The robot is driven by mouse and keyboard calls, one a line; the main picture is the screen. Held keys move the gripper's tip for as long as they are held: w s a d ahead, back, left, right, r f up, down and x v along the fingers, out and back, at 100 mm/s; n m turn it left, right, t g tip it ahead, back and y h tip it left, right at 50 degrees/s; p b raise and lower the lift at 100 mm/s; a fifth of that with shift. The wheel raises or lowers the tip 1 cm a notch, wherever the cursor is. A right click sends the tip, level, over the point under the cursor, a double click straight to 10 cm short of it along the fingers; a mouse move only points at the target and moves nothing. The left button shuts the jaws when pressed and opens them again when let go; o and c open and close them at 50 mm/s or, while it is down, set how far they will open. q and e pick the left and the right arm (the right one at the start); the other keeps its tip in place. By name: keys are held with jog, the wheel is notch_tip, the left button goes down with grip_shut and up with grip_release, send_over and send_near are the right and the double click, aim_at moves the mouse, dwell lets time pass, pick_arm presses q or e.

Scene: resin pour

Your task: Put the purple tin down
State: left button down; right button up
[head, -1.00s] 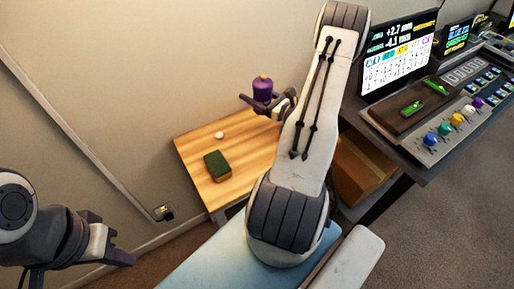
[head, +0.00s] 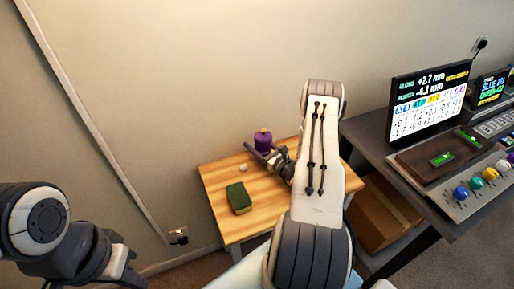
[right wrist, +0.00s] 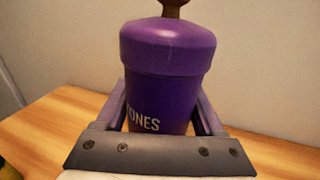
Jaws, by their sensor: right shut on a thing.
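The purple tin (head: 263,141) has a rounded lid with a brown knob and stands upright at the back of the small wooden table (head: 215,184). In the right wrist view the tin (right wrist: 168,75) fills the middle and shows pale letters reading "ONES". My right gripper (head: 264,154) is shut on the tin, with a finger at each side of it. The tin's base is hidden behind the gripper, so I cannot tell whether it touches the wood. My left gripper (head: 128,278) is low at the left, partly cut off by the picture's edge.
A green and yellow sponge (head: 239,198) and a small white round thing (head: 243,168) lie on the table. The wall is close behind. A desk with a console and screens (head: 429,100) stands at the right, with a cardboard box (head: 383,212) below it.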

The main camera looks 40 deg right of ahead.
aim_at(257, 149)
notch_tip(257, 149, down, 2)
jog(key=shift+f, duration=0.25)
jog(key=shift+f, duration=0.1)
jog(key=shift+f, duration=0.15)
jog(key=o, duration=1.4)
